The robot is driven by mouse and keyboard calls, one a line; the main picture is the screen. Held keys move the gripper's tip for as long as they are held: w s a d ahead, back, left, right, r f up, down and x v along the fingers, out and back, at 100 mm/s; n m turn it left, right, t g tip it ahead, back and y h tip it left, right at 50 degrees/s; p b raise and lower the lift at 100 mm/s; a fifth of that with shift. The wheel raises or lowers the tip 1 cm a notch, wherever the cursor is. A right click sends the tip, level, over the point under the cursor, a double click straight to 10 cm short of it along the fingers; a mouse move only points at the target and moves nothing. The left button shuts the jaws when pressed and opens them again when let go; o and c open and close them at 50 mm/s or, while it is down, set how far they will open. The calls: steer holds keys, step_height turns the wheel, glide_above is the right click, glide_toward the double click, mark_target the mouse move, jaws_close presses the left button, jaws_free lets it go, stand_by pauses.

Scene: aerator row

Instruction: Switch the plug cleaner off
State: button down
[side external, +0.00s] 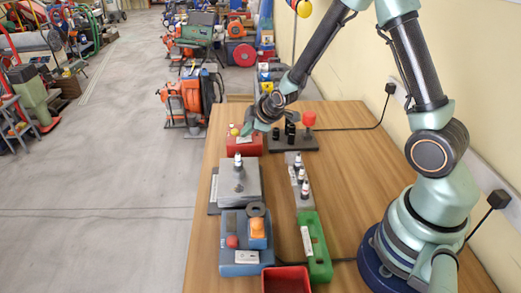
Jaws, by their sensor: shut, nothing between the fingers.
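The plug cleaner is probably the blue box (240,262) at the front left of the bench. It has a red button (232,242), an orange block or switch (257,229), a dark ring (256,209) on top and a white label. The switch position is too small to tell. My gripper (250,127) is at the far end of the bench, shut and empty, well behind the blue box. It is over or beside a red box (243,146) with a yellow knob; I cannot tell if they touch.
A grey block with a plug (239,178), a plate of plugs (299,178), a green case (315,246) and a red tray (287,280) line the bench. A dark base (280,142) carries a red knob (308,119). The wooden bench (360,180) is mostly clear at right.

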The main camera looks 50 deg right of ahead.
mark_target(245, 140)
steer(key=shift+d+f, duration=0.15)
steer(key=shift+f, duration=0.35)
stand_by(0.9)
steer(key=shift+r, duration=0.1)
steer(key=shift+s+r, duration=0.25)
steer(key=shift+r, duration=0.05)
steer(key=shift+a+r, duration=0.1)
steer(key=shift+a, duration=0.1)
steer(key=shift+w+a+r, duration=0.15)
steer(key=shift+w+r, duration=0.05)
steer(key=shift+r, duration=1.05)
steer(key=shift+w+a+r, duration=0.1)
steer(key=shift+w+r, duration=0.05)
steer(key=shift+r, duration=1.1)
steer(key=shift+r, duration=0.1)
